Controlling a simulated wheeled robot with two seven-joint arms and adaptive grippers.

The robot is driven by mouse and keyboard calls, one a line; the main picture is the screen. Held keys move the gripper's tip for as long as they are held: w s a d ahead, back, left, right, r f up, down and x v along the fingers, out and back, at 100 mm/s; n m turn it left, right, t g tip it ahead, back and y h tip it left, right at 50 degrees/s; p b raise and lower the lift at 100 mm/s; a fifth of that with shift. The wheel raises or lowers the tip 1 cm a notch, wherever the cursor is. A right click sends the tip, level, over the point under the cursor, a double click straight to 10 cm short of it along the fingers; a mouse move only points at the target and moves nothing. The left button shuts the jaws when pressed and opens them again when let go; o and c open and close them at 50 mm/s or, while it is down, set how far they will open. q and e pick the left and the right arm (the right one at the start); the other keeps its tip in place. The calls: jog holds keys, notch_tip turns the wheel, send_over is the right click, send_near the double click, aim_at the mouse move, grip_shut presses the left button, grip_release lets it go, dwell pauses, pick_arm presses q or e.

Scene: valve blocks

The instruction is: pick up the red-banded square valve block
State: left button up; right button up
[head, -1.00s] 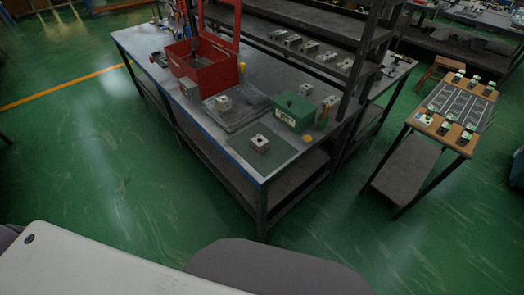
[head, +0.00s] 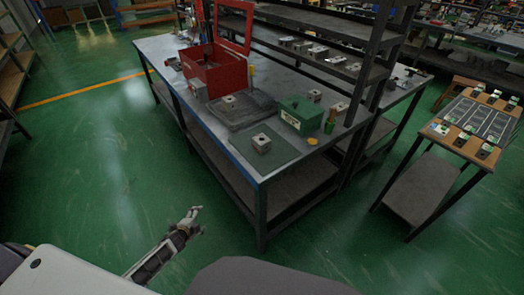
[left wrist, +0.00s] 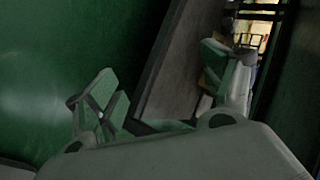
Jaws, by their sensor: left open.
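Several small grey metal valve blocks are in the head view, too small to make out a red band on any. One valve block (head: 261,143) sits on the dark green mat (head: 283,156) at the workbench's near corner. Another block (head: 229,102) sits in the grey tray (head: 251,115) behind it. My left gripper (head: 194,216) is open and empty, over the floor in front of the bench and apart from it. In the left wrist view its two fingers (left wrist: 160,65) are spread with no block between them. My right gripper is out of view.
A red open-lidded toolbox (head: 210,68) and a green box (head: 300,115) stand on the workbench (head: 222,134). A green bottle (head: 330,122) is beside the green box. More blocks (head: 303,47) line the shelf. A wooden-topped side table (head: 450,138) stands right. Green floor (head: 110,170) is clear.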

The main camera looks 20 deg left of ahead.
pick_arm(q)
jog(key=w+d+r+m+t+h+b, duration=0.1)
jog(key=w+r+m+t+h+b, duration=0.15)
jog(key=w+r+m+b, duration=0.55)
jog(key=w+d+r+m+t+h+b, duration=0.1)
jog(key=w+r+m+t+b, duration=0.2)
jog(key=w+r, duration=0.65)
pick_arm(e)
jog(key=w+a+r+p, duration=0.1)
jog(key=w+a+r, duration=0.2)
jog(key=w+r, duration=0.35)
pick_arm(q)
jog(key=s+d+r+m+g+h+b, duration=0.1)
jog(key=d+r+m+h+b, duration=0.3)
jog(key=r+m, duration=0.5)
jog(key=s+d+r+m+h+b, duration=0.3)
jog(key=d+r+m+h+b, duration=0.1)
jog(key=d+r+m, duration=0.4)
jog(key=shift+s+d+r+m+g+b, duration=0.15)
jog(key=shift+d+r+m+g+b, duration=0.3)
jog(key=shift+b, duration=0.45)
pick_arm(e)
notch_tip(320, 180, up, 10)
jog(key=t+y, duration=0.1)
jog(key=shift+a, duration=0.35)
pick_arm(q)
jog(key=shift+w+f, duration=0.1)
jog(key=shift+w, duration=0.1)
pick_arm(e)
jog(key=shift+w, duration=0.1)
